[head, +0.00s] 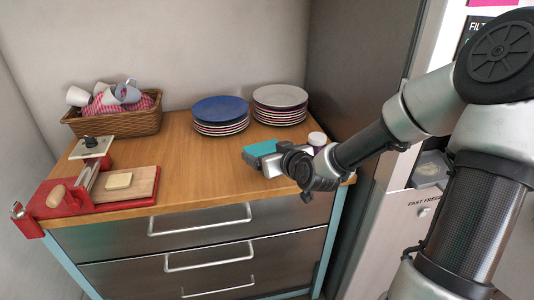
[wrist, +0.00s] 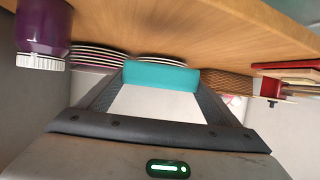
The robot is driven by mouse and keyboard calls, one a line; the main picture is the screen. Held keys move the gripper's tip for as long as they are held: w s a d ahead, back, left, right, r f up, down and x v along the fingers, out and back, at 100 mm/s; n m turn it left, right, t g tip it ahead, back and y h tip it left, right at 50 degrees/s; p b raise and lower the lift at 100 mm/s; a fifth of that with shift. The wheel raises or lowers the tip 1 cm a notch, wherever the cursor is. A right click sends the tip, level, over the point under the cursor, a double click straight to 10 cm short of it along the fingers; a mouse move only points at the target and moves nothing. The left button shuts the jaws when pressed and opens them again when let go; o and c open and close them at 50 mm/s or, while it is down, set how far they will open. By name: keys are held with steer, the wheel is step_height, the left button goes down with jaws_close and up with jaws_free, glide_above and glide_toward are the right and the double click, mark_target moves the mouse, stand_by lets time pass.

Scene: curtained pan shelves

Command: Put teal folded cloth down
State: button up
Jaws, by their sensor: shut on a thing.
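The teal folded cloth (head: 260,149) is at the front right of the wooden counter top, in front of the plate stacks. My gripper (head: 266,164) reaches in from the right, low over the counter, and is shut on the cloth. In the wrist view the teal cloth (wrist: 160,76) spans the space between my two fingertips (wrist: 160,84). The cloth is at or just above the wood; I cannot tell whether it touches. My gripper hides part of it in the head view.
A purple jar with a white lid (wrist: 42,28) stands close beside my gripper. Behind are a blue-topped plate stack (head: 220,110) and a white-topped one (head: 280,97). A cup basket (head: 115,123) and a red-framed board (head: 125,187) are left. The counter's middle (head: 195,160) is clear.

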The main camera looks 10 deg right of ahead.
steer(key=shift+f+b, duration=2.15)
steer(key=shift+f, duration=0.35)
steer(key=shift+f, duration=0.15)
steer(key=shift+f+b, duration=0.6)
steer(key=shift+b, duration=0.05)
steer(key=shift+f, duration=0.3)
steer(key=o, duration=1.1)
steer(key=shift+r, duration=0.1)
